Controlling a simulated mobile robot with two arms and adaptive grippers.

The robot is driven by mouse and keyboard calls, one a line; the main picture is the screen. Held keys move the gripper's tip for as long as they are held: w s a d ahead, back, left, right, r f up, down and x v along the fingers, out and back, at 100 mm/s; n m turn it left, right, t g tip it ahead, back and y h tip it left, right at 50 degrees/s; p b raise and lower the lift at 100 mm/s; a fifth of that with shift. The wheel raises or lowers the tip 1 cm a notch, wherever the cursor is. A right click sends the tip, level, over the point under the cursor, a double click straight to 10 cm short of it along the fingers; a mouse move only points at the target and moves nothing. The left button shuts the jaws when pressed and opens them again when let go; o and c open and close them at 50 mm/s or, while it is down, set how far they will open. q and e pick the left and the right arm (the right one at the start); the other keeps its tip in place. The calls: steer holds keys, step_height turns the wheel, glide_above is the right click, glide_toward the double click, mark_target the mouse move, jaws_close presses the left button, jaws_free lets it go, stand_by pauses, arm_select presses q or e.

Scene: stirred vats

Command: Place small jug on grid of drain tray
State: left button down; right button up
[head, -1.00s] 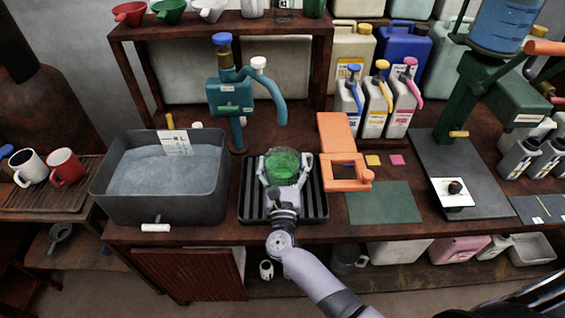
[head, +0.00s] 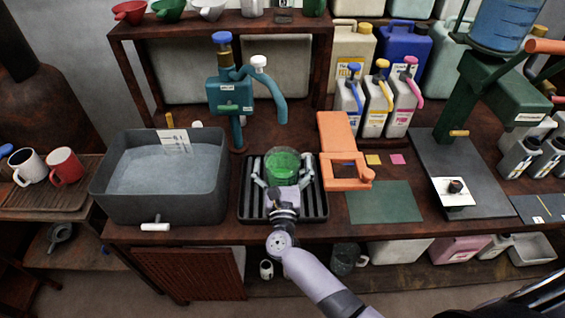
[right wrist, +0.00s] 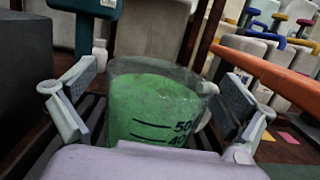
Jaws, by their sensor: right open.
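The small jug (head: 284,165) is clear, with green contents, and stands upright on the black grid of the drain tray (head: 246,203) in the head view. In the right wrist view the jug (right wrist: 150,108) shows measuring marks and a handle at its right side. My right gripper (head: 283,180) is open, with one finger on either side of the jug. In the right wrist view gaps show between both finger pads and the jug wall. The jug's base is hidden behind the gripper's palm. My left gripper is out of view.
A grey basin of liquid (head: 104,187) stands left of the tray. An orange bracket (head: 337,135) and a green mat (head: 385,203) lie to the right. A teal pump (head: 228,92) with a curved spout rises behind the tray.

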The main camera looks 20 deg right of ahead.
steer(key=shift+r, duration=0.2)
steer(key=shift+s+a+f, duration=0.1)
steer(key=shift+s+f, duration=0.1)
steer(key=shift+s, duration=0.15)
steer(key=b+v, duration=0.2)
steer(key=v, duration=0.8)
steer(key=shift+s+a, duration=0.15)
steer(key=shift+s, duration=0.5)
steer(key=shift+a, duration=0.1)
